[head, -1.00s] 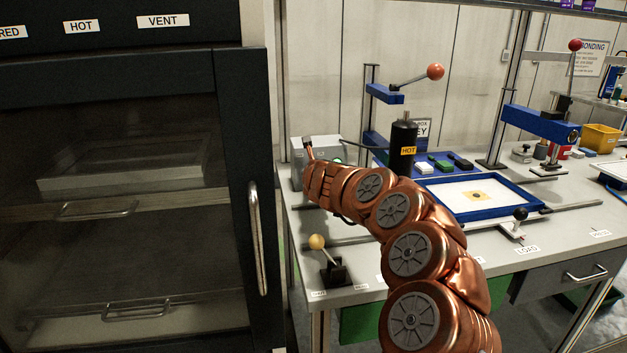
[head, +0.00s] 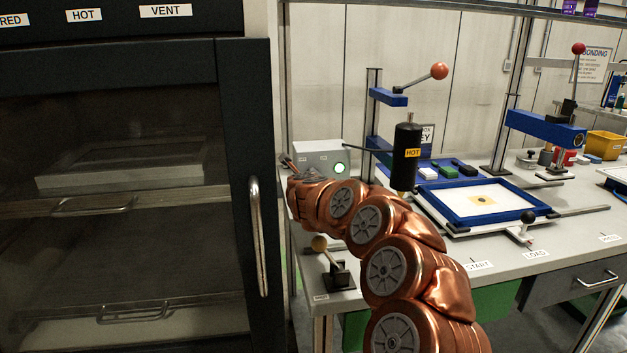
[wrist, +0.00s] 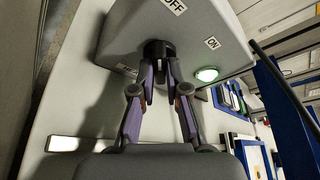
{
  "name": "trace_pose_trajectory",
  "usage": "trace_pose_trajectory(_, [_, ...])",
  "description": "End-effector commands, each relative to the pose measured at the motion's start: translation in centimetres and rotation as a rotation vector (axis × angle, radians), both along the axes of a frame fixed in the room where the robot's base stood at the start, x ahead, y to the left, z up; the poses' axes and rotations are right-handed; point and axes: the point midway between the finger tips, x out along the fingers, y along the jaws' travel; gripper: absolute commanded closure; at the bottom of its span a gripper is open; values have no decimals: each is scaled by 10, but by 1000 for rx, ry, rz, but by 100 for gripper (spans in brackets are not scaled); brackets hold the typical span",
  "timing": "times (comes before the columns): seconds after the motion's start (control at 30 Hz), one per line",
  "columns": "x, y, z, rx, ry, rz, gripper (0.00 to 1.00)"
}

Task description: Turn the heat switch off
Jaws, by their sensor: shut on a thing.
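The grey control box (head: 315,153) stands at the left end of the bench and carries a lit green lamp (head: 340,168). In the wrist view the box (wrist: 215,28) fills the top, with an OFF label (wrist: 173,6), an ON label (wrist: 212,43) and the glowing green lamp (wrist: 207,75). The black heat switch knob (wrist: 157,49) sits on its face. My gripper (wrist: 158,68) is shut on the knob, one finger on each side. In the head view my gripper (head: 288,163) is at the box's left edge, and the knob is hidden. Which label the knob points to is unclear.
A ball-topped lever (head: 320,243) stands on the bench below my arm. The dark cabinet (head: 259,100) stands close on the left. A blue framed tray (head: 450,201) lies to the right.

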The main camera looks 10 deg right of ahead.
Motion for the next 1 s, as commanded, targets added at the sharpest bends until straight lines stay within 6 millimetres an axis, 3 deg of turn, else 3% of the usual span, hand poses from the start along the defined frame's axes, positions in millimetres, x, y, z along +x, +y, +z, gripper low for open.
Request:
trace_pose_trajectory(0.37, [0,0,-1,-4,2,0,100])
trace_pose_trajectory(0.4, [0,0,-1,-4,2,0,82])
trace_pose_trajectory(0.6, [0,0,-1,-4,1,0,61])
trace_pose_trajectory(1.0, [-3,1,1,-2,1,-1,61])
